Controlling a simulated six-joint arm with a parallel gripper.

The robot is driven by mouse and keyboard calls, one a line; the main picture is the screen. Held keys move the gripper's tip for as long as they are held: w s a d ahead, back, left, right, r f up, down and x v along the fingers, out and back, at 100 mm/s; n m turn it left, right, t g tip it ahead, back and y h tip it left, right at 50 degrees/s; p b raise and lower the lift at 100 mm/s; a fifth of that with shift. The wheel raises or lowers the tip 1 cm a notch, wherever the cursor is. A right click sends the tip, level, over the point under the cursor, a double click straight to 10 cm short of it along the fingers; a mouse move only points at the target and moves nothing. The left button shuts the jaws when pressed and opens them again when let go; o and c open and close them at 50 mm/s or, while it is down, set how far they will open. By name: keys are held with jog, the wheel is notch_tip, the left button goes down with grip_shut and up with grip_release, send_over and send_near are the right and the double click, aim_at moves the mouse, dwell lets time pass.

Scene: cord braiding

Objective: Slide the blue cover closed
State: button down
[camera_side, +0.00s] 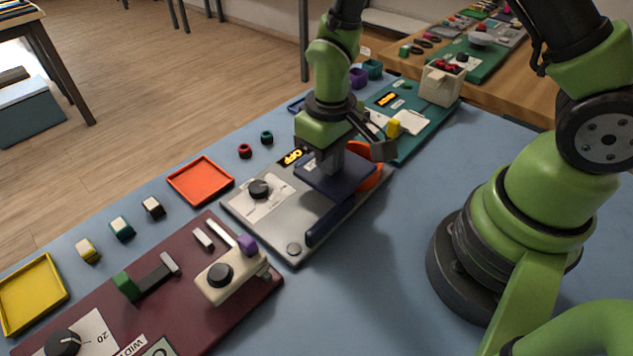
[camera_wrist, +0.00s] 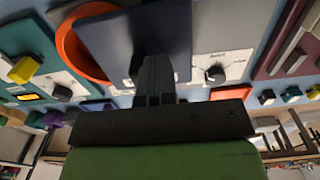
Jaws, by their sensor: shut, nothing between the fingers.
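The blue cover (camera_side: 352,179) is a flat dark navy plate on the grey panel (camera_side: 290,222). In the wrist view the cover (camera_wrist: 155,25) fills the upper middle. An orange round rim (camera_side: 372,180) is partly hidden by the cover; in the wrist view the rim (camera_wrist: 66,48) sticks out on the cover's left. A dark blue bar (camera_side: 328,222) lies along the panel's front edge. My gripper (camera_side: 331,165) is shut and empty, pointing down at the cover's top; its fingers (camera_wrist: 155,72) overlap the cover in the wrist view. I cannot tell whether they touch it.
The grey panel also has a black knob (camera_side: 259,189) and a lit OFF display (camera_side: 292,157). A maroon board (camera_side: 185,300) with levers and knobs lies at lower left, a teal board (camera_side: 432,120) at upper right. Open blue table (camera_side: 400,270) lies in front.

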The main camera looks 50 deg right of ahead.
aim_at(347, 158)
jog(key=shift+d, duration=2.55)
jog(key=shift+a, duration=0.15)
jog(key=shift+a+r, duration=0.1)
jog(key=shift+a, duration=0.4)
notch_tip(347, 158, up, 11)
